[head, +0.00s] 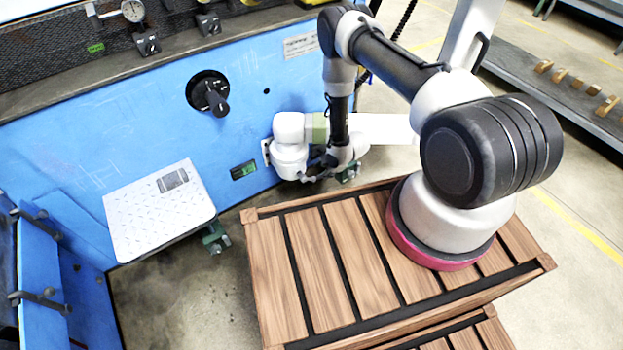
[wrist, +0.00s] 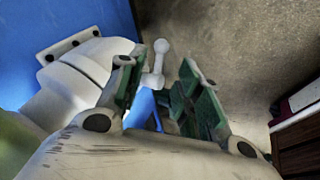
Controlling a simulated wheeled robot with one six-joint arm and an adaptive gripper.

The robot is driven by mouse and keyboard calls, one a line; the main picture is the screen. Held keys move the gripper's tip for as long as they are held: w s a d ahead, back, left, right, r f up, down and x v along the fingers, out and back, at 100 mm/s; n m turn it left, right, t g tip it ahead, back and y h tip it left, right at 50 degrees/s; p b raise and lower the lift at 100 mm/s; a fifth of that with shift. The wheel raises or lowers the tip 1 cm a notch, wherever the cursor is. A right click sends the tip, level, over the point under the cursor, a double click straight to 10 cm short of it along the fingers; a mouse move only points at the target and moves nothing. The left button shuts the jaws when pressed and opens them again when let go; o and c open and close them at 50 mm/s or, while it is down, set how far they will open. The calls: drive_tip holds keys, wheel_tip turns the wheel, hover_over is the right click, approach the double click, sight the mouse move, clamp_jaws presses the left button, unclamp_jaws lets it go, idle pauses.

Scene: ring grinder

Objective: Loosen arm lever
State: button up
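The arm lever (wrist: 160,62) is a short white rod with a ball knob, in the middle of the wrist view. It stands beside a thick white cylindrical arm body (wrist: 70,80), bolted to the blue wall; that body also shows in the head view (head: 289,158). My gripper (wrist: 160,68) is open, with one green-padded finger on each side of the lever in the picture. A gap shows on both sides of the rod. In the head view my gripper (head: 338,172) hangs right of the white arm body, and the lever is not distinguishable there.
A horizontal white arm with a green band (head: 319,128) runs right behind my wrist. The blue wall (head: 120,110) carries a black rotary knob (head: 208,94). A white scale-like plate (head: 150,215) juts out at left. Open floor (head: 190,290) lies below.

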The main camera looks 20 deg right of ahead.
sight(311, 179)
drive_tip(key=shift+n+t+y, duration=0.4)
drive_tip(key=shift+n, duration=0.2)
drive_tip(key=x, duration=0.5)
drive_tip(key=s+a+x, duration=0.1)
drive_tip(key=x, duration=0.2)
drive_tip(key=shift+w+f, duration=0.15)
drive_tip(key=shift+f, duration=0.1)
drive_tip(key=shift+w+a+f, duration=0.2)
drive_tip(key=shift+w+f, duration=0.1)
drive_tip(key=shift+f, duration=0.25)
clamp_jaws()
